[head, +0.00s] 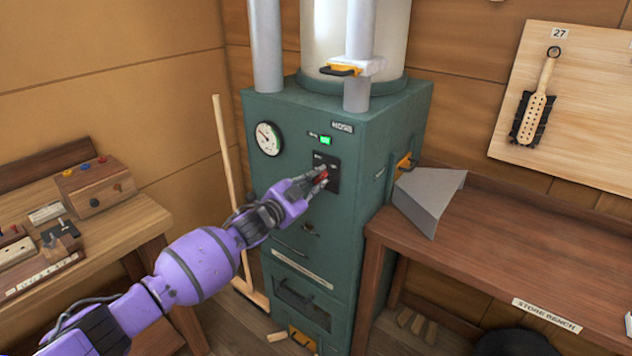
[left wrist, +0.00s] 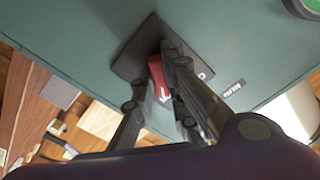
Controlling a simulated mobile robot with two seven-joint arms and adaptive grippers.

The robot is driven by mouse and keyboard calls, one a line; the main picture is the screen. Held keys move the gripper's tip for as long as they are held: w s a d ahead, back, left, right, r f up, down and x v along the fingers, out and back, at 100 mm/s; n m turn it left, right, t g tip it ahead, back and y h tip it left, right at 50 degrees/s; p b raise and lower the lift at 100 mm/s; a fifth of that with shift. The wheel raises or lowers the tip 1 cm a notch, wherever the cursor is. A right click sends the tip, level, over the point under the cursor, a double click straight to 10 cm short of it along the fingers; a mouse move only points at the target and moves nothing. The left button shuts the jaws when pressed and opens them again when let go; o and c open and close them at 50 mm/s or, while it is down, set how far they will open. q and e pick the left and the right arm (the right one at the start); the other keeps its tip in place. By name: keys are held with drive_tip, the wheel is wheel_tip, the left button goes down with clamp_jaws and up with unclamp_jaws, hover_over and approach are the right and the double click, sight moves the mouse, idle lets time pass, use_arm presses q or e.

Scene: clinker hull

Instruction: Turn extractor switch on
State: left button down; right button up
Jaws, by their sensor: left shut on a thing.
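The extractor is a green cabinet (head: 290,225) with a dark switch plate (head: 334,182) on its front. A red switch lever (head: 321,178) sits on this plate; it also shows in the left wrist view (left wrist: 156,72). My left gripper (head: 322,176) is at the plate, with its fingers closed around the red lever. In the left wrist view my left gripper (left wrist: 155,75) has fingers on both sides of the lever. The fingers hide part of the lever and plate. A green lamp (head: 326,140) above the plate looks lit. My right gripper is not in view.
A round gauge (head: 268,138) is on the cabinet front. A grey metal hood (head: 428,200) sits on the store bench (head: 530,255) to the right. A workbench (head: 125,225) stands at the left. A wooden pole (head: 228,170) leans beside the cabinet.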

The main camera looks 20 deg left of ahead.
use_arm(q)
drive_tip(key=shift+f, duration=0.1)
drive_tip(key=c, duration=1.8)
unclamp_jaws()
drive_tip(key=shift+o, duration=0.2)
drive_tip(key=v, duration=1.2)
drive_tip(key=shift+a, duration=0.1)
